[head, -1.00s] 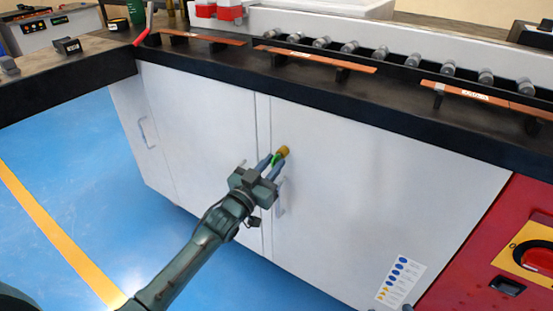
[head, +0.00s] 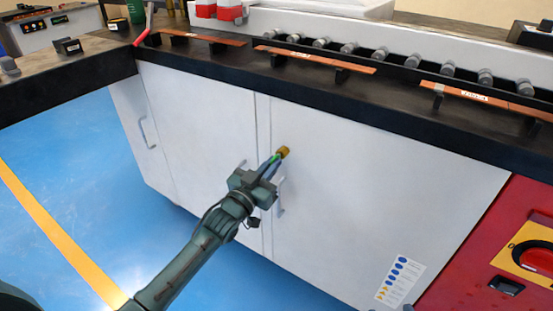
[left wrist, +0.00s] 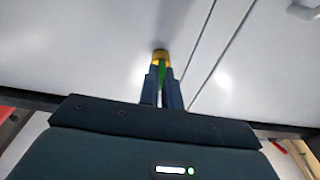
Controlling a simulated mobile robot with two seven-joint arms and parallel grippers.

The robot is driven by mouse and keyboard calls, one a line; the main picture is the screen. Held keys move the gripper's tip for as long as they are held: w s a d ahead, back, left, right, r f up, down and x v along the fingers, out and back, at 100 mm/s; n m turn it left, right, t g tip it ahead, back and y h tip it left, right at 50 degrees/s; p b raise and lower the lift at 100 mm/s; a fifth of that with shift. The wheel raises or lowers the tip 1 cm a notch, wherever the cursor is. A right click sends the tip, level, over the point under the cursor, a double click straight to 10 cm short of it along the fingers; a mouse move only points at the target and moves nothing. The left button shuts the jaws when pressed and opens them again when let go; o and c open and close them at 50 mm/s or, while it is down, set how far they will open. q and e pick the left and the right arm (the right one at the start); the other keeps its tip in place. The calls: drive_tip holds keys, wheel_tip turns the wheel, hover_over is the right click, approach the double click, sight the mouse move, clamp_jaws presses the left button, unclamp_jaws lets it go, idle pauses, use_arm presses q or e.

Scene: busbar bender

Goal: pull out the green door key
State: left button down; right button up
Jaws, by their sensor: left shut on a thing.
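The green key (head: 275,159) is between the fingers of my left gripper (head: 271,167), at the brass lock (head: 283,152) on the white cabinet door (head: 370,190). In the left wrist view the green key (left wrist: 162,74) runs from the brass lock (left wrist: 160,56) back between the two blue fingers of my left gripper (left wrist: 162,88). The gripper is shut on the key. The fingers hide most of the key, and I cannot tell how deep its tip sits in the lock. My right gripper is not in view.
A metal door handle (head: 281,197) stands just below and right of my left gripper. A black worktop (head: 400,110) with copper bars (head: 315,59) overhangs the doors. A red panel with a rotary switch (head: 535,255) is at the right. The blue floor (head: 80,180) is clear.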

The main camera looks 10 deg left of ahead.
use_arm(q)
drive_tip(key=shift+r+p+v, duration=0.2)
drive_tip(key=shift+p+v, duration=0.8)
drive_tip(key=shift+v, duration=0.45)
drive_tip(key=shift+r+p+v, duration=0.2)
drive_tip(key=shift+p+v, duration=0.55)
drive_tip(key=shift+v, duration=0.5)
drive_tip(key=shift+r+p+v, duration=0.15)
drive_tip(key=shift+p+v, duration=0.6)
drive_tip(key=shift+v, duration=0.5)
drive_tip(key=shift+s, duration=0.1)
